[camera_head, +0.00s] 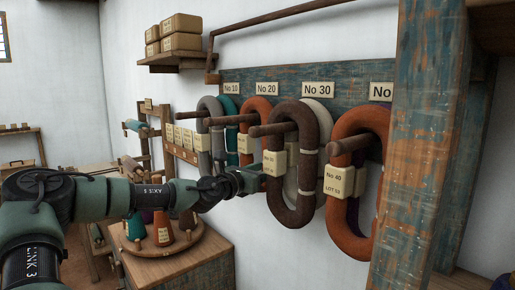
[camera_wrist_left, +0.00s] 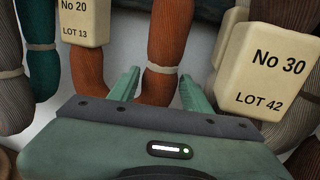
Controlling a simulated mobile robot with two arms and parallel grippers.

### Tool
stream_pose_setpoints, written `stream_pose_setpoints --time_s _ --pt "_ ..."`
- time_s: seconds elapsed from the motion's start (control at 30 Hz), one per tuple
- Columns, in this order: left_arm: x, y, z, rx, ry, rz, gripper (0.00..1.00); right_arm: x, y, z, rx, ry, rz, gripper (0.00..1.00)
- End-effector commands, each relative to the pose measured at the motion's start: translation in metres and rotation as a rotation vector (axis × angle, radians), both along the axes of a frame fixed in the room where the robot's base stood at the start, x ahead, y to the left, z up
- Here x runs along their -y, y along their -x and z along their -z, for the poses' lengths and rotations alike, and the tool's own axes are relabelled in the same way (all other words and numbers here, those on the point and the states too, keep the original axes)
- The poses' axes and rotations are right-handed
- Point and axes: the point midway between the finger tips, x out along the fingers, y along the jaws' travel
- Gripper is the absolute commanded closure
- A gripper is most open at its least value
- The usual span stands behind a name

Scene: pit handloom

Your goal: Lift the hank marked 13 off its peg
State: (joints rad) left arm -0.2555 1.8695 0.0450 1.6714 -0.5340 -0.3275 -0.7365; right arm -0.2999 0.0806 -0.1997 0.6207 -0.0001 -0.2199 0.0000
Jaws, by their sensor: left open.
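The orange hank with the tag reading No 20, LOT 13 (camera_wrist_left: 82,22) hangs on a peg under the No 20 plate (camera_head: 266,88). Its upper loop (camera_head: 257,104) shows in the head view, and the brown hank partly hides the rest. In the left wrist view its right strand (camera_wrist_left: 168,40), with a pale tie, runs down between the fingertips of my left gripper (camera_wrist_left: 160,88). The gripper is open, one finger on each side of that strand; I cannot tell whether they touch it. In the head view the fingertips are hidden behind the brown hank. My right gripper is not in view.
A brown hank (camera_head: 306,205) with a No 30, LOT 42 tag (camera_wrist_left: 268,70) is close on the right. A teal hank (camera_wrist_left: 38,70) and a grey one (camera_wrist_left: 12,85) are on the left. An orange No 40 hank (camera_head: 344,235) and a wooden post (camera_head: 420,140) stand nearer.

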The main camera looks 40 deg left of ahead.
Motion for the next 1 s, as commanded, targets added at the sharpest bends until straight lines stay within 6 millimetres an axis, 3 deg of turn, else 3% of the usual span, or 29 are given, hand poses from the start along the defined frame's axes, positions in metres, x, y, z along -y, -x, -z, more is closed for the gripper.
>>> stream_pose_setpoints --time_s 0.2,0.37,0.4,0.87,1.0 --pt "0.0 0.0 0.0 0.0 0.0 0.0 0.52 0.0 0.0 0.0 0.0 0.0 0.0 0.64" --pt "0.0 0.0 0.0 0.0 0.0 0.0 0.96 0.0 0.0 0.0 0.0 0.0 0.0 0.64" --pt "0.0 0.0 0.0 0.0 0.0 0.0 1.0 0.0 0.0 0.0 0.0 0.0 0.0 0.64" --pt "0.001 0.002 -0.006 0.005 -0.002 0.001 1.0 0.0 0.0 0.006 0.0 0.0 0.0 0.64" --pt "0.001 0.004 -0.022 0.006 -0.008 0.001 1.0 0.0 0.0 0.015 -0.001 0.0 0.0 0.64"
